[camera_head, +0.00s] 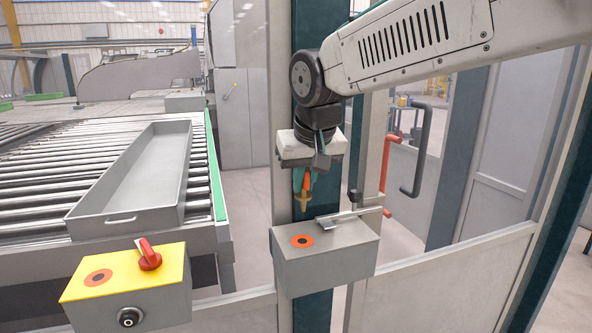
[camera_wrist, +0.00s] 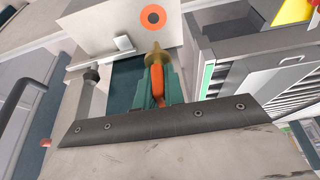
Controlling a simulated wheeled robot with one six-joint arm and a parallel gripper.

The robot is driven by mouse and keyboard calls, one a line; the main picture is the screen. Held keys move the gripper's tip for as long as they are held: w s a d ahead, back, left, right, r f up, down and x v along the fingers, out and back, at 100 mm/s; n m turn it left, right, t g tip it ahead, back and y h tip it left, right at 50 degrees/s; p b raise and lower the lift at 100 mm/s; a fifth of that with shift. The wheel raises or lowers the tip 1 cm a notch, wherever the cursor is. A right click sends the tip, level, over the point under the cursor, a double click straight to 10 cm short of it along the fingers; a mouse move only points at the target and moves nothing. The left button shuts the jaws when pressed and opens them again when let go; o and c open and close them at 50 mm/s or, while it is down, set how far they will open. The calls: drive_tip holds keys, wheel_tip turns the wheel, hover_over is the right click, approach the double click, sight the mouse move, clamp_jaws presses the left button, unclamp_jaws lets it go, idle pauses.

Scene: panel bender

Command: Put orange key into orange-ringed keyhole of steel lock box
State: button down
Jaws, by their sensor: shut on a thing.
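The steel lock box (camera_head: 325,262) is a grey box on the post, with an orange-ringed keyhole (camera_head: 302,241) on its top face. My gripper (camera_head: 303,180) is above the box, pointing down, shut on the orange key (camera_head: 307,183). The key's brass end (camera_head: 303,200) points down, above the box and apart from it. In the wrist view the orange key (camera_wrist: 157,84) sits between the green fingers (camera_wrist: 158,85), with its brass tip toward the box (camera_wrist: 115,30). The orange-ringed keyhole (camera_wrist: 153,18) lies beyond the tip, clear of it.
A yellow-topped box (camera_head: 125,272) with a red rotary switch (camera_head: 148,254) and another orange ring stands at the lower left. A long grey tray (camera_head: 140,180) lies on the roller conveyor (camera_head: 40,165). A metal handle (camera_head: 348,217) sticks up at the lock box's back edge.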

sight(305, 197)
drive_tip(key=shift+w, duration=0.35)
drive_tip(key=shift+w+d+f, duration=0.15)
drive_tip(key=shift+d, duration=0.05)
drive_tip(key=f, duration=0.4)
drive_tip(key=shift+a, duration=0.35)
drive_tip(key=shift+f, duration=0.7)
drive_tip(key=shift+s+d, duration=0.1)
drive_tip(key=shift+s, duration=0.15)
drive_tip(key=shift+f, duration=0.1)
drive_tip(key=shift+f, duration=2.2)
